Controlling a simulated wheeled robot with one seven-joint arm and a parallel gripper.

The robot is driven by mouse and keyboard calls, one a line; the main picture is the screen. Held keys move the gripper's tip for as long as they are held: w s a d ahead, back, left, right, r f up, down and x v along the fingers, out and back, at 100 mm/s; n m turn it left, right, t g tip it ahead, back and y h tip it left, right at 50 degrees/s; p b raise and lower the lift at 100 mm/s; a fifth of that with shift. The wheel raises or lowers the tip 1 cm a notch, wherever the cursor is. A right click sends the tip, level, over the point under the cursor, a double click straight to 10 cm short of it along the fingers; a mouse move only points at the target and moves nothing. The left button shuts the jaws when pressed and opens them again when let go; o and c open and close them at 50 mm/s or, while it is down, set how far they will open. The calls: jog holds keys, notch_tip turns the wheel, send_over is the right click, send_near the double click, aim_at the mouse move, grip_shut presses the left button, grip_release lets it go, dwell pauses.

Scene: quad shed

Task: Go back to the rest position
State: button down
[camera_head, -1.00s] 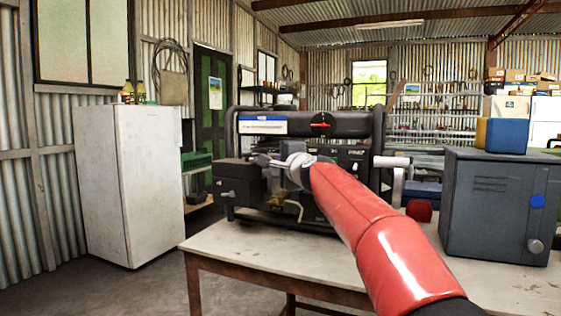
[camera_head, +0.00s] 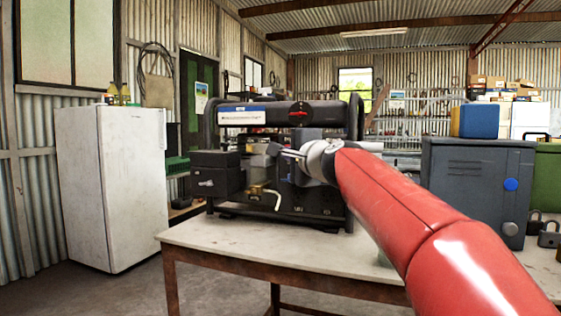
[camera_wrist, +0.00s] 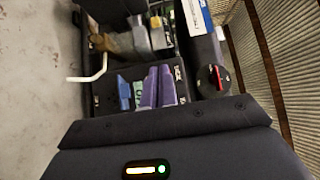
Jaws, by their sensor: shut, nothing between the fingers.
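My red arm reaches in from the lower right in the head view, and my gripper (camera_head: 280,151) is at its far end. It is in front of the black generator (camera_head: 330,212), which stands on the table (camera_head: 240,245). The fingers are small and partly lost against the dark machine there. In the wrist view, two purple fingers stand close together, shut and empty, above the dark machine. The generator's red switch (camera_wrist: 213,78) and a pale bent lever (camera_wrist: 92,72) also show in that view. I cannot tell whether the gripper touches the generator.
Padlocks (camera_head: 549,236) lie at the far right. A white fridge (camera_head: 118,185) stands at left. Bare floor shows between fridge and table.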

jog(key=s+d+f+n+g+h, duration=0.2)
jog(key=s+d+f+n+g, duration=0.1)
jog(key=s+f, duration=0.9)
jog(key=s+d+f+n+g+h+p, duration=0.1)
jog(key=s+d+f+n+g+h, duration=0.2)
jog(key=s+f, duration=0.9)
jog(key=s+d+f+n+g+h+p, duration=0.1)
jog(key=s+d+f+n+g+h, duration=0.1)
jog(key=s+d+f+n+g, duration=0.2)
jog(key=s+d+f+n, duration=0.3)
jog(key=s+d+f, duration=0.1)
jog(key=s+f, duration=0.4)
jog(key=shift+s+d+f+g+h, duration=0.3)
jog(key=shift+s+g, duration=0.1)
jog(key=shift+s, duration=0.1)
